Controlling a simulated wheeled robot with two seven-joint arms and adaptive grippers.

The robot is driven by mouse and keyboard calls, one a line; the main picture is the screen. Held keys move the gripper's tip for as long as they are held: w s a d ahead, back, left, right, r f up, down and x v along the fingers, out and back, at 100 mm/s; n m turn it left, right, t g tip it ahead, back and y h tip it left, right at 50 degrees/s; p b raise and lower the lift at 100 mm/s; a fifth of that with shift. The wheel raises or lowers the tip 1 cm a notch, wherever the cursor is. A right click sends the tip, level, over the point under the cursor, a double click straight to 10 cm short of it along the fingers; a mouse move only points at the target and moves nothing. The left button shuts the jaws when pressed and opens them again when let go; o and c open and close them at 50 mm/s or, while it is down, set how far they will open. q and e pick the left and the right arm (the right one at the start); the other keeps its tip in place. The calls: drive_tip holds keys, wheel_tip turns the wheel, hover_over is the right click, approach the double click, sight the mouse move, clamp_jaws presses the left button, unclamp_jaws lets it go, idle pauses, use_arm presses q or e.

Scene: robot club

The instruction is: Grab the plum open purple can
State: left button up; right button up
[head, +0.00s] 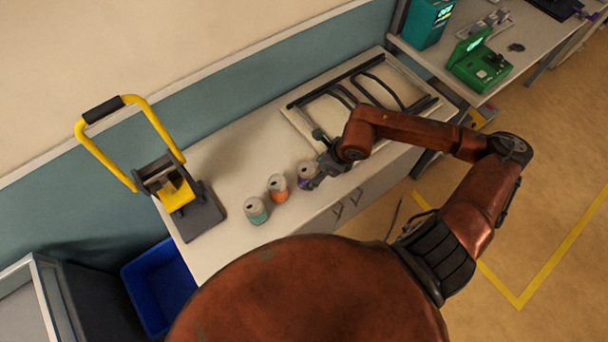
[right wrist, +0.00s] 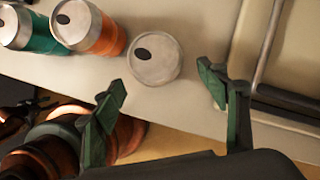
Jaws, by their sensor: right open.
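The purple can (head: 304,171) stands upright on the white counter at the right end of a short row of cans. Its silver top with a dark opening faces up. In the right wrist view its round top (right wrist: 155,61) shows just beyond the fingertips, and its side is mostly hidden. My right gripper (head: 317,168) is beside the can on its right in the head view. In the right wrist view the gripper (right wrist: 161,91) is open, its green fingers spread, with nothing held between them. My left gripper is not in view.
An orange can (head: 278,188) and a teal can (head: 256,211) stand left of the purple one. A yellow-handled can crusher (head: 178,190) stands at the counter's left end. A framed rack (head: 310,128) lies to the right. A blue bin (head: 158,285) is on the floor.

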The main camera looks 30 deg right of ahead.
drive_tip(key=x, duration=0.6)
drive_tip(key=shift+f+b, duration=0.1)
drive_tip(key=shift+b, duration=0.25)
drive_tip(key=shift+w+f, duration=0.15)
drive_tip(key=shift+f, duration=0.05)
drive_tip(key=shift+a, duration=0.1)
drive_tip(key=c, duration=0.9)
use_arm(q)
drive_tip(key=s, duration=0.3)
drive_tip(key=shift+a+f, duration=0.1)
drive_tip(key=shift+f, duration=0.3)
